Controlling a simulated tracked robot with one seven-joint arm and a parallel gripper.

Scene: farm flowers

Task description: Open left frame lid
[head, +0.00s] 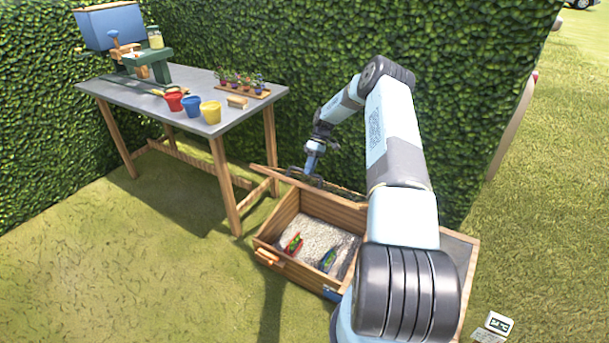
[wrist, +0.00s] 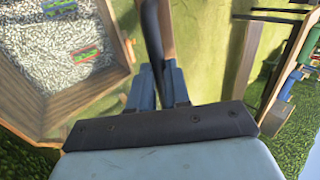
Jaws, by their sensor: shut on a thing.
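The left frame (head: 278,222) is an open wooden box with a pale gravelly bed (head: 318,232). Its lid (head: 268,173) stands raised at the back, seen nearly edge-on as a wooden rail. My gripper (head: 309,175) is behind the box at this lid, its tips partly hidden in the head view. In the wrist view my gripper (wrist: 157,88) has its blue fingers close together on a thin wood-and-dark bar (wrist: 152,35), which looks like part of the lid. The open box (wrist: 98,92) shows at left there.
A red-and-green item (head: 293,244) and a blue-and-green item (head: 328,259) lie in the bed. The right frame (head: 460,250) has a grey top, largely hidden by my arm. A table (head: 200,125) with pots stands at left; a hedge closes the back.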

